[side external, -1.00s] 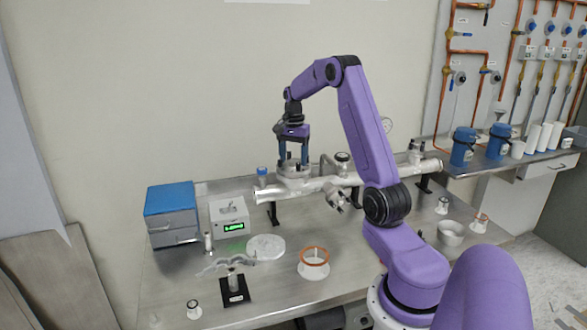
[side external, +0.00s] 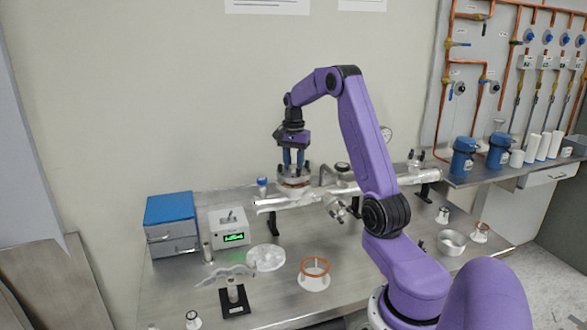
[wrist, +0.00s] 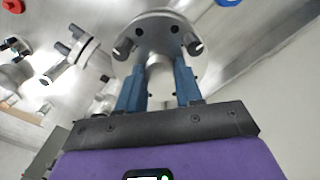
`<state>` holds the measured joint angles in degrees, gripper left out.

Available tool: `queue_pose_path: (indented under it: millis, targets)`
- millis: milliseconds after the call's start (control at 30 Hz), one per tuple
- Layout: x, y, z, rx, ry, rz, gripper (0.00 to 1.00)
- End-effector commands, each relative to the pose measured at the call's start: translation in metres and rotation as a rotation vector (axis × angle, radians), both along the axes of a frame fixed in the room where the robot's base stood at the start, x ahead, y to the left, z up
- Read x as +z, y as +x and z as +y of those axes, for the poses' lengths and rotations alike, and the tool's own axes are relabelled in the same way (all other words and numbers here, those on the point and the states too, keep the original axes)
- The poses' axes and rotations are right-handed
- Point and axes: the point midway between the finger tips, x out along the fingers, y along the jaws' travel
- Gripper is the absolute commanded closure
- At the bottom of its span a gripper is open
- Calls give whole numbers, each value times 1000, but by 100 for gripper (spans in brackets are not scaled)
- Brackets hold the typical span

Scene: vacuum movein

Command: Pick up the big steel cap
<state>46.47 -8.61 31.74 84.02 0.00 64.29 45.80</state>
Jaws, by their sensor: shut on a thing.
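The big steel cap (side external: 294,174) is a round metal disc at the port on top of the long steel manifold (side external: 340,194). My gripper (side external: 294,163) points down with its blue fingers shut on the cap's upper part. An orange-brown band shows just under the cap, above the port; whether the cap is clear of the port is too small to tell. In the wrist view the round steel disc (wrist: 158,25) shows with holes and dark-tipped bolts around its edge, beyond the blue fingers of my gripper (wrist: 160,78). The fingers hide part of the cap's middle.
Right of the cap, a bent pipe and a black-topped fitting (side external: 343,168) rise from the manifold. A blue-topped valve (side external: 262,186) stands on its left.

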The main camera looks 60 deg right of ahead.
Motion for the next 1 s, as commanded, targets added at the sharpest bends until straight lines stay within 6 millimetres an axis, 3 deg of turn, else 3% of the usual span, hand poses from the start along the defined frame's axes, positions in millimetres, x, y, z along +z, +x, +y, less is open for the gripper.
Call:
queue_pose_path:
  millis: [100,467,1000]
  targets:
    - [23,0,0,0,-8,-10,99]
    - [81,-39,34,2,-8,-10,99]
    - [111,-96,81,1,-6,-8,99]
